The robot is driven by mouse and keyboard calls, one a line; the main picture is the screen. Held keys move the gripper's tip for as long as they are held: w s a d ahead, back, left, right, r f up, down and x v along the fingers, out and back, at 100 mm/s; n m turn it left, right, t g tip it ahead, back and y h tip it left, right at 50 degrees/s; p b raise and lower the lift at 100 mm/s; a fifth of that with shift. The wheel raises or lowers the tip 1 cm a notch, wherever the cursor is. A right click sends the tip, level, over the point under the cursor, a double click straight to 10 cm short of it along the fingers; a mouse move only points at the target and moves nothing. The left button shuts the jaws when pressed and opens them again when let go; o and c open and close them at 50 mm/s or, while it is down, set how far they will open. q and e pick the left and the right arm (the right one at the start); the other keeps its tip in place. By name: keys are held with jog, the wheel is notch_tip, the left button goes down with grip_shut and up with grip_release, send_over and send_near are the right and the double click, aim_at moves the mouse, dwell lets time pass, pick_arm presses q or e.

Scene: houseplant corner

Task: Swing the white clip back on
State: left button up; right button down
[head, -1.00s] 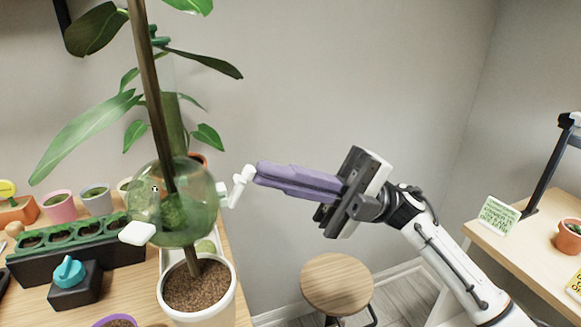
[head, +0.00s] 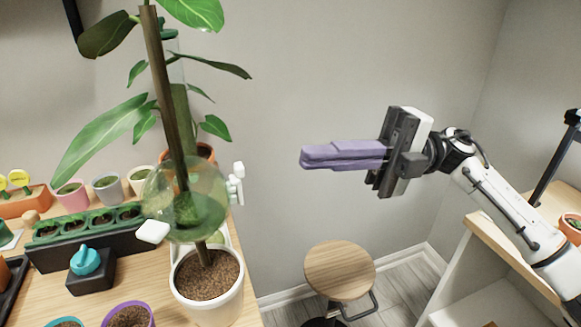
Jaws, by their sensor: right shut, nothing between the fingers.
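A clear green-tinted globe (head: 215,190) sits around the brown stem (head: 166,100) of the tall plant, above its white pot (head: 215,308). The white clip (head: 236,184) is at the globe's right side, standing upright close against it; I cannot tell whether it is latched. A white tab (head: 152,231) sticks out at the globe's lower left. My right gripper (head: 304,158), with purple fingers, is shut and empty, pointing left, well to the right of the clip and not touching it. My left gripper is not in view.
The wooden bench holds a black seedling tray (head: 95,250), a black box with a teal knob (head: 86,261) and several small pots. A round wooden stool (head: 339,270) stands below my right gripper. A second table (head: 510,250) is at right.

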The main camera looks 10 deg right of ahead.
jog(key=d+b, duration=0.1)
jog(key=d, duration=0.6)
jog(key=shift+w+d, duration=0.35)
jog(key=shift+w, duration=0.05)
jog(key=w+a+f+m+t+h, duration=0.1)
jog(key=w+a+f+m+t, duration=0.25)
jog(key=f+m+t, duration=0.45)
jog(key=w+a+f+m+t+h, duration=0.15)
jog(key=w+f+m+t, duration=0.35)
jog(key=m+t, duration=0.5)
notch_tip(320, 180, down, 12)
jog(key=s+f+m+t+h, duration=0.1)
jog(key=s+m+t+h, duration=0.15)
jog(key=m+h, duration=0.6)
jog(key=s+f+m+g+h, duration=0.6)
jog(key=s+f+m+g, duration=0.2)
jog(key=s+f, duration=1.3)
notch_tip(320, 180, down, 4)
jog(key=shift+s+a+g, duration=0.2)
jog(key=shift+s+g, duration=0.2)
jog(key=shift+g, duration=0.35)
jog(key=shift+m, duration=0.25)
